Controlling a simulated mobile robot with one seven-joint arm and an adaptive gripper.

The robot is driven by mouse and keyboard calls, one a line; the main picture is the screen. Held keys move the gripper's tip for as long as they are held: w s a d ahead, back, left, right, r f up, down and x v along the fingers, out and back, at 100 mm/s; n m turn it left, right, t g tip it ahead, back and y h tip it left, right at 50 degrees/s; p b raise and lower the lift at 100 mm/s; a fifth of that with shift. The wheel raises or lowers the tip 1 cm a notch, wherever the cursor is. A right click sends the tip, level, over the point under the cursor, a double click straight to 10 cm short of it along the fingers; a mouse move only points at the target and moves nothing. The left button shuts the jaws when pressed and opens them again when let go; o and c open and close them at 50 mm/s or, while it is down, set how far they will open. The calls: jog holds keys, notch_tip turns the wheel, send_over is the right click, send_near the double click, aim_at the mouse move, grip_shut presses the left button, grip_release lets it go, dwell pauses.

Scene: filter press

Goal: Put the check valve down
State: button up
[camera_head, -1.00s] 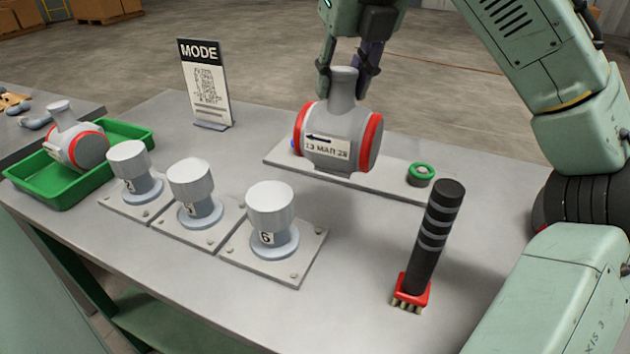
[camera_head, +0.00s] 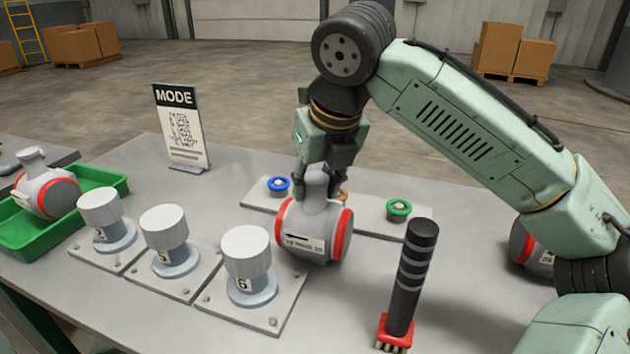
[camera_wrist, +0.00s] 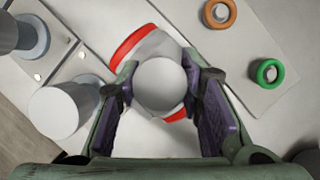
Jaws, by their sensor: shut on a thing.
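The check valve (camera_head: 312,232) is a grey body with red end bands, a label with an arrow on its front and a neck pointing up. My gripper (camera_head: 322,178) is shut on its neck from above. The valve is upright in front of the button plate, just right of the nearest knob; I cannot tell whether it touches the table. In the wrist view the round neck top (camera_wrist: 160,84) lies between my two fingers, with red bands (camera_wrist: 133,46) showing beyond it.
Several grey knobs on plates, the nearest (camera_head: 246,265), stand left of the valve. A black brush (camera_head: 412,275) stands at right. The plate (camera_head: 375,218) holds coloured rings. A second valve (camera_head: 47,192) lies in a green tray (camera_head: 100,180). Another valve (camera_head: 535,243) is partly behind my arm.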

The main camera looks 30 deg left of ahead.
jog(key=o, duration=1.2)
jog(key=shift+f, duration=0.1)
jog(key=v, duration=1.2)
jog(key=shift+a, duration=0.1)
